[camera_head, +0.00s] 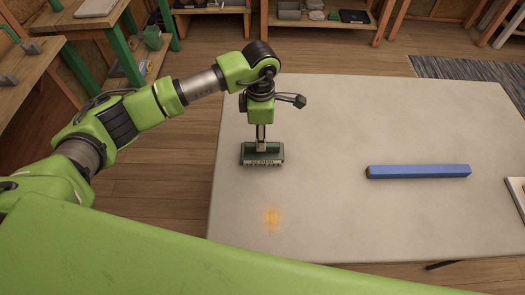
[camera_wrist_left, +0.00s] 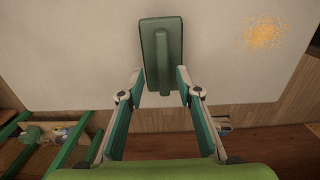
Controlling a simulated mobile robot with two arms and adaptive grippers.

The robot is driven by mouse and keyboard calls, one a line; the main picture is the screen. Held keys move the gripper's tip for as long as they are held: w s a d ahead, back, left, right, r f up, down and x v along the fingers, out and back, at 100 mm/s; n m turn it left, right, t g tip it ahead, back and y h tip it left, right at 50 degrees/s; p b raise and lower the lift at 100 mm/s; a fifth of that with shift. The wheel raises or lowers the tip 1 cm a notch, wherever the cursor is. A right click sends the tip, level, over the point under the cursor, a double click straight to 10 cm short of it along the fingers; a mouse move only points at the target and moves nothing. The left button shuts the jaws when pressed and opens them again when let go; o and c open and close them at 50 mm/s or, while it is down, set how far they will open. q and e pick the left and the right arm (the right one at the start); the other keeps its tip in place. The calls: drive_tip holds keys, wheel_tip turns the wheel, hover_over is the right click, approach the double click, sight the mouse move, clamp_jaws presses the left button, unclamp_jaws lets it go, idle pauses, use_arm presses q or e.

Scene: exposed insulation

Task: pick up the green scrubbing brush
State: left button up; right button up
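The green scrubbing brush (camera_head: 262,154) lies near the left edge of the pale table, with a row of light bristles along its near side. In the left wrist view the brush (camera_wrist_left: 162,45) shows its raised handle running along its back. My left gripper (camera_head: 261,143) points down right over the brush. In the left wrist view its fingers (camera_wrist_left: 161,82) are spread apart, one at each side of the brush's lower end. I cannot tell whether they touch it. My right gripper is not in view.
A blue bar (camera_head: 418,171) lies on the table (camera_head: 330,120) to the right. An orange speckled patch (camera_head: 272,219) marks the tabletop nearer me. A pale object (camera_head: 516,190) sits at the table's right edge. Wooden benches stand behind and left. The table's middle is clear.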

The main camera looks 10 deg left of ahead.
use_arm(q)
drive_tip(key=f, duration=0.2)
drive_tip(key=f+p, duration=0.1)
drive_tip(key=f, duration=0.1)
drive_tip(key=shift+s+d, duration=0.2)
drive_tip(key=shift+d, duration=0.05)
clamp_jaws()
drive_tip(key=shift+r, duration=0.15)
drive_tip(key=shift+r, duration=0.25)
wheel_tip(320, 180, up, 2)
drive_tip(key=shift+w+r+b, duration=0.1)
drive_tip(key=shift+b, duration=0.2)
drive_tip(key=s+d+r+b, duration=0.4)
drive_tip(key=s+d+r, duration=0.5)
drive_tip(key=s+r, duration=0.1)
drive_tip(key=shift+s+d, duration=0.15)
drive_tip(key=shift+s, duration=0.2)
